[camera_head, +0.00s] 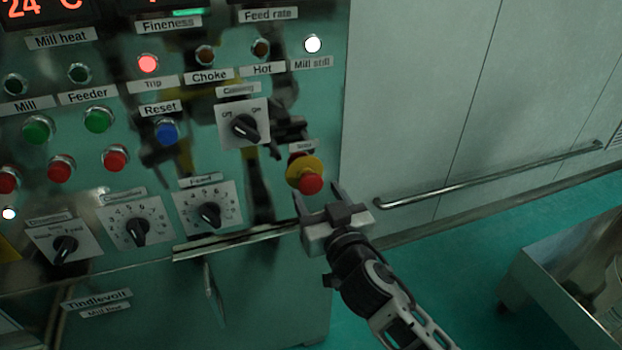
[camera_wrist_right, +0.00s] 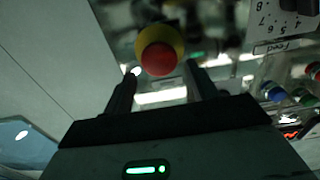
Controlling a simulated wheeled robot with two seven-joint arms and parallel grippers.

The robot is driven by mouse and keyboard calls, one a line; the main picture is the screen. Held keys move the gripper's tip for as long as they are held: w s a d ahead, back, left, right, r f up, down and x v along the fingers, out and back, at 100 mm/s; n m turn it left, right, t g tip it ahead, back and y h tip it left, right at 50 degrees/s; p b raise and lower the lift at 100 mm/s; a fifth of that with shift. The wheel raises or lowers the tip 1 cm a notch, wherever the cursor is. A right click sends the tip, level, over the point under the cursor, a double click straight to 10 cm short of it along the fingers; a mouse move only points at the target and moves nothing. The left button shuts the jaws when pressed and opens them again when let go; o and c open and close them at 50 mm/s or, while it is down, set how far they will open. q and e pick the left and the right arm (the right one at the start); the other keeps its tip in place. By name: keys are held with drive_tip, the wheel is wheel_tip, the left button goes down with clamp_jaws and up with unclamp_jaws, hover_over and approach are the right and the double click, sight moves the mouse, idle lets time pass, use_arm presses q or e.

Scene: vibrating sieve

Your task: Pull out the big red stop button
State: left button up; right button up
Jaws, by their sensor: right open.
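The big red stop button (camera_head: 311,184) sits on a yellow collar (camera_head: 297,171) at the right edge of the green control panel, under a small label. It also shows in the right wrist view (camera_wrist_right: 159,58), just beyond the fingertips and between their lines. My right gripper (camera_head: 319,194) is open and empty, just below and in front of the button. Its two fingers (camera_wrist_right: 158,82) point toward the button and do not appear to close on it. My left gripper is not in view.
The panel carries several lamps, coloured push buttons and rotary knobs (camera_head: 209,213) left of the stop button. A metal ledge (camera_head: 230,243) runs below. A wall handrail (camera_head: 490,176) and a metal bin or table (camera_head: 560,262) are at right, with green floor between.

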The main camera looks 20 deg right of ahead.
sight(313, 186)
drive_tip(key=w, duration=0.4)
drive_tip(key=shift+w+a, duration=0.1)
drive_tip(key=shift+w, duration=0.25)
drive_tip(key=c, duration=1.2)
drive_tip(key=shift+s+f, duration=0.1)
drive_tip(key=shift+s, duration=0.75)
drive_tip(key=o, duration=1.1)
drive_tip(key=shift+o, duration=0.5)
drive_tip(key=shift+s, duration=0.1)
